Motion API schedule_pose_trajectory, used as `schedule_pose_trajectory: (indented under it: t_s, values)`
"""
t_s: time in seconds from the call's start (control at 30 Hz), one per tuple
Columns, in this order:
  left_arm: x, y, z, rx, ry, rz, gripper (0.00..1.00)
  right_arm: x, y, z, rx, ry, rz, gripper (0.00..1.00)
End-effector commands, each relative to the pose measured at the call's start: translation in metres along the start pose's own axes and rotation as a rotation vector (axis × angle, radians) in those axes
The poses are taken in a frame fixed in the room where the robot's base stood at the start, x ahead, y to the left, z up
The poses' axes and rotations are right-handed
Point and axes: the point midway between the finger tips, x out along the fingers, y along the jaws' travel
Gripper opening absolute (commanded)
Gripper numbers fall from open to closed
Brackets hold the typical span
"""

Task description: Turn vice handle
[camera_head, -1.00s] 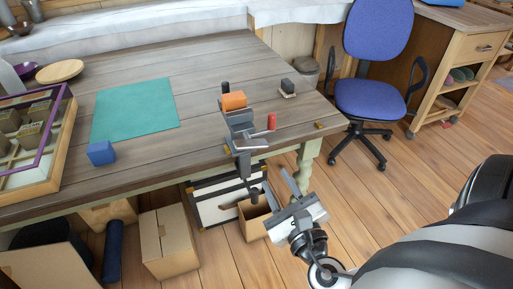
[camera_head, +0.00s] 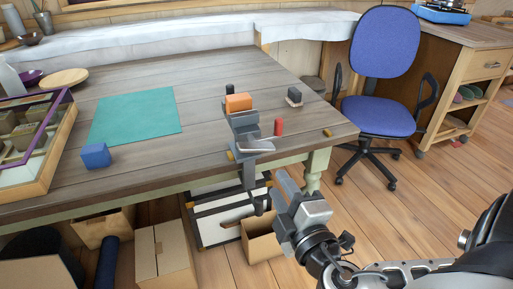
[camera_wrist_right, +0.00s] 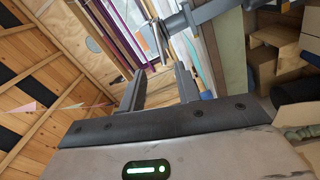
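The grey metal vice (camera_head: 246,128) is clamped to the table's front edge, with an orange block (camera_head: 238,103) at its top. Dark metal parts of the vice hang below the edge; I cannot clearly tell the handle from its screw and clamp. My right gripper (camera_head: 281,180) is just to the right of these lower parts, below the tabletop. In the right wrist view its two fingers (camera_wrist_right: 158,82) are apart with nothing held between them. Grey metal parts of the vice (camera_wrist_right: 178,24) show beyond the fingertips there. My left gripper is in neither view.
The wooden table (camera_head: 200,75) holds a red cylinder (camera_head: 278,127), a small dark block (camera_head: 294,96), a teal mat (camera_head: 135,116), a blue block (camera_head: 96,156) and a purple-rimmed case (camera_head: 62,140). Cardboard boxes (camera_head: 165,250) stand underneath. A blue chair (camera_head: 378,115) is at the right.

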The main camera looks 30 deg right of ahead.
Motion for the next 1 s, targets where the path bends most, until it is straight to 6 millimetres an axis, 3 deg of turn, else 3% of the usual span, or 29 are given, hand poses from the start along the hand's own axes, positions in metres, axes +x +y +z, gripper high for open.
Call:
schedule_pose_trajectory:
  t_s: [0.4, 0.6, 0.8, 1.0]
  values:
    - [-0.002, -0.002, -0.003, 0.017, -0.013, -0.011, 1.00, 0.092, 0.004, 0.000, -0.003, -0.002, 0.007, 0.33]
    - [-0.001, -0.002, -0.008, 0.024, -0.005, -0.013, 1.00, 0.124, 0.002, 0.000, -0.004, -0.001, 0.005, 0.33]
    - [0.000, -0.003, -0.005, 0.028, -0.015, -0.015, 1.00, 0.138, 0.001, 0.000, -0.004, 0.000, 0.002, 0.33]
    - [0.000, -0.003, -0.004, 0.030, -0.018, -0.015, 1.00, 0.140, 0.001, 0.000, -0.004, 0.000, 0.001, 0.33]
